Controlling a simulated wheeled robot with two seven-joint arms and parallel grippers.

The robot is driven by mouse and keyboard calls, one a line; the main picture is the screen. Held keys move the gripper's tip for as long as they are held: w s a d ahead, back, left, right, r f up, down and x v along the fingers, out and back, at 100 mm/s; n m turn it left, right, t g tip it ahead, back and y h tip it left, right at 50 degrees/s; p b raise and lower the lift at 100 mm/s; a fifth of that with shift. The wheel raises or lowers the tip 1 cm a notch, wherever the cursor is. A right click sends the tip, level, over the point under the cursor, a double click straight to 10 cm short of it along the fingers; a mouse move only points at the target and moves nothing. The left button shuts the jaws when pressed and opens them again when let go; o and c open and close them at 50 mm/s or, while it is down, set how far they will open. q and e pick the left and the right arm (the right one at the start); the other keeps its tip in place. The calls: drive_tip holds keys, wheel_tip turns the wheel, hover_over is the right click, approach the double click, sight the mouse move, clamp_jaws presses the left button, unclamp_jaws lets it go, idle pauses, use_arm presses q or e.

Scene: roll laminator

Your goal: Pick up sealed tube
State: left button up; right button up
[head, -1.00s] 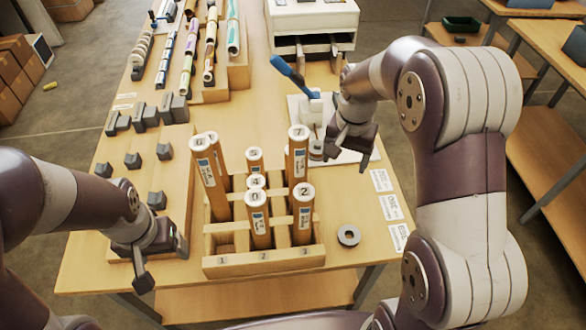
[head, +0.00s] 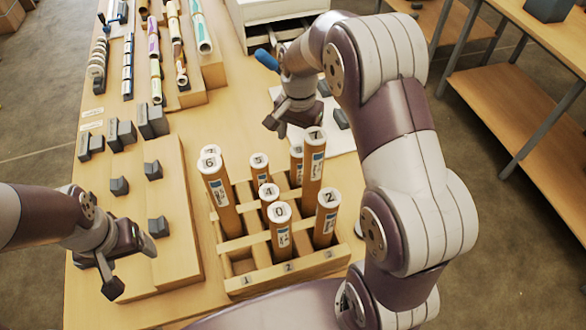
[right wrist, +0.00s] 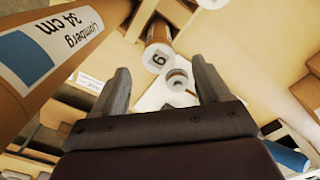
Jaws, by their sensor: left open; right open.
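Several brown cardboard tubes with white numbered caps stand in a wooden rack (head: 240,284). They include tube 6 (head: 219,192), tube 0 (head: 282,235), tube 2 (head: 325,222) and tube 7 (head: 312,172). I cannot tell which one is the sealed tube. My right gripper (head: 276,126) is open and empty behind the rack, near a blue handle. In the right wrist view its open fingers (right wrist: 160,88) have a tube labelled 34 cm (right wrist: 50,45) at left and a capped tube (right wrist: 157,56) beyond them. My left gripper (head: 132,262) is open and empty, left of the rack.
Small dark grey blocks (head: 158,226) sit on a wooden board left of the rack. Colourful rolls (head: 155,55) line the table's back left. A white machine (head: 275,12) stands at the back. My right arm covers the table's right side.

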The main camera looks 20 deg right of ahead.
sight(300, 149)
wheel_tip(300, 149, down, 7)
drive_tip(key=p, duration=0.3)
drive_tip(key=shift+d+f, duration=0.1)
drive_tip(key=shift+f, duration=0.1)
drive_tip(key=shift+d+f, duration=0.15)
drive_tip(key=shift+d, duration=0.05)
drive_tip(key=shift+a, duration=0.2)
clamp_jaws()
drive_tip(key=shift+d, duration=0.1)
